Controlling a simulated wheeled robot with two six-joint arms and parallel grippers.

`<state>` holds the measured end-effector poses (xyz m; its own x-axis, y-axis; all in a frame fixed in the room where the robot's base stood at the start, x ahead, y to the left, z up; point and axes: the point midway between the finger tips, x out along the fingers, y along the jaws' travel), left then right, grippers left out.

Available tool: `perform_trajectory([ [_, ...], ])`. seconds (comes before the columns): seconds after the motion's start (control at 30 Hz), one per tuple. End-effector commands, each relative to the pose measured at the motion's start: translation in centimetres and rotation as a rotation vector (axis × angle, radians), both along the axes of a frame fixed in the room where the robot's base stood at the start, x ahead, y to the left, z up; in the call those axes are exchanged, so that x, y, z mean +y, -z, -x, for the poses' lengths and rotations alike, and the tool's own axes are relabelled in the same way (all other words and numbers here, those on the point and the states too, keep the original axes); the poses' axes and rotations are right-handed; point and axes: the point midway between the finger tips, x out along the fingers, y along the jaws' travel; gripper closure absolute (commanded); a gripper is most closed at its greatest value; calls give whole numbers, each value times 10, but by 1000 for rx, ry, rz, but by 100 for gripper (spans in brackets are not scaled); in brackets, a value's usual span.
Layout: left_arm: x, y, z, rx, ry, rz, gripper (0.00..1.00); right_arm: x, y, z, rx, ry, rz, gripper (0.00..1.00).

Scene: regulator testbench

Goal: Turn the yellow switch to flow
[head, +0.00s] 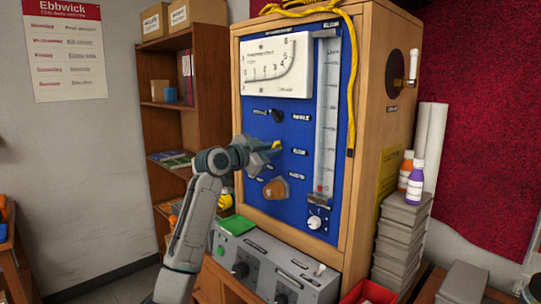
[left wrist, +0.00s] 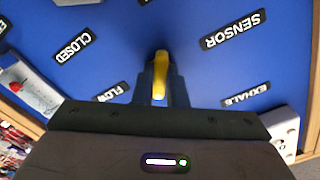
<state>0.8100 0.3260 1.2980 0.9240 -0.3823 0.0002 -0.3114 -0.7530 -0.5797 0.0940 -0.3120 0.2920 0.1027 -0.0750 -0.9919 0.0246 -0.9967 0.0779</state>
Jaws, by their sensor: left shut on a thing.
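The yellow switch (head: 276,144) sits on the blue panel (head: 262,208) of the wooden testbench. In the left wrist view the yellow switch (left wrist: 159,76) stands out between the two dark fingers of my left gripper (left wrist: 160,88). The left gripper (head: 270,148) is shut on it, and the fingers hide its sides. Labels around it read FLOW (left wrist: 111,92), CLOSED (left wrist: 72,48), SENSOR (left wrist: 235,29) and EXHALE (left wrist: 246,95). I cannot tell for sure which label the switch points at. My right gripper is not in view.
Above on the panel are a white gauge (head: 278,66) and a black knob (head: 276,115). An orange-brown knob (head: 275,188) is below my gripper. A grey control box (head: 268,262) stands in front.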

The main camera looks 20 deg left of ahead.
Motion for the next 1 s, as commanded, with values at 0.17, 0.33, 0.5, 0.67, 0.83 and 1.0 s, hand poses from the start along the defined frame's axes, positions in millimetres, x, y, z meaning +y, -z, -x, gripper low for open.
perform_trajectory([
  [0.17, 0, 1, 0, -37, 0, -89, 100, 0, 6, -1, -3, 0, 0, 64],
  [0.33, 0, 1, 0, -58, 1, -141, 100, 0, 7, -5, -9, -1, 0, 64],
  [0.5, 0, 0, 0, -67, 1, -164, 100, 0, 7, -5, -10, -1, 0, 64],
  [0.67, 0, 0, 0, -70, 1, -170, 100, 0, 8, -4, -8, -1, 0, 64],
  [0.83, 0, 0, 0, -70, 1, -170, 100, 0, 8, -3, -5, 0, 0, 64],
  [1.0, 0, 0, 0, -70, 1, -170, 72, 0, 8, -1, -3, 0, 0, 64],
])
